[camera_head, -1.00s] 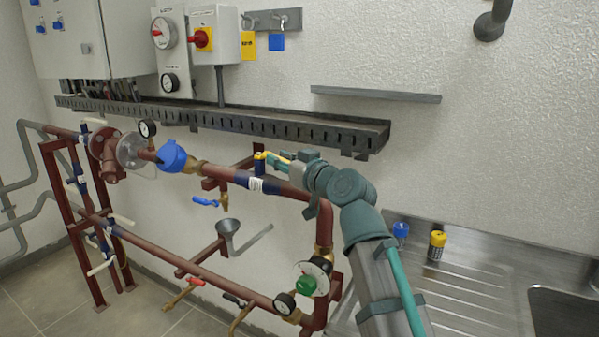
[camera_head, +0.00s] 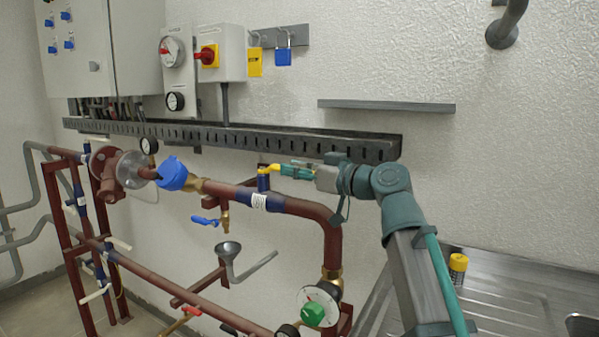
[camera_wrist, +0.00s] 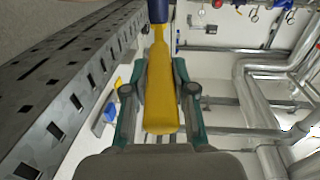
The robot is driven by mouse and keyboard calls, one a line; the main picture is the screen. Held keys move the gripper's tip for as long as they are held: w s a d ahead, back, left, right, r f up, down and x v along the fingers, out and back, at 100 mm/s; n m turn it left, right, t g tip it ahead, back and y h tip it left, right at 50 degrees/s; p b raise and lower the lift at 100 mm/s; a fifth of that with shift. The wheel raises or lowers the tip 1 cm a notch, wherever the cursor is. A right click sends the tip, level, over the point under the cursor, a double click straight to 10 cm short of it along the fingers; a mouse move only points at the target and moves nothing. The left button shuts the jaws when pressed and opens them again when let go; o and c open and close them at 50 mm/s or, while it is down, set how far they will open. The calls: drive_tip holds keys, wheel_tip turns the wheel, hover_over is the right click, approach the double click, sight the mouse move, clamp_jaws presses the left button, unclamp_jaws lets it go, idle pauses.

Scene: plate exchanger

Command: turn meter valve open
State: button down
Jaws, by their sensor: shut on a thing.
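The valve (camera_head: 264,182) has a dark blue body and a yellow lever handle (camera_head: 272,168). It stands on the upper red pipe, right of the blue meter (camera_head: 172,174). My gripper (camera_head: 296,171) comes from the right, with its teal fingers closed around the lever and pointing left. In the wrist view, the yellow lever (camera_wrist: 163,90) runs lengthwise between both fingers of my gripper (camera_wrist: 160,75). The blue valve body (camera_wrist: 157,10) is at the top edge there. The valve's lower joint with the pipe is partly hidden.
A black slotted cable tray (camera_head: 235,136) runs just above and behind the valve; it also lies close on the left in the wrist view (camera_wrist: 55,95). The upper red pipe (camera_head: 300,207) passes below my gripper. A metal sink counter (camera_head: 510,290) is at the lower right.

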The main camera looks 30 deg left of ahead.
drive_tip(key=shift+w, duration=0.1)
drive_tip(key=c, duration=0.9)
unclamp_jaws()
drive_tip(key=shift+c, duration=0.2)
drive_tip(key=s+d, duration=0.2)
drive_tip(key=d, duration=0.9)
drive_tip(key=shift+d, duration=0.4)
drive_tip(key=shift+c, duration=0.2)
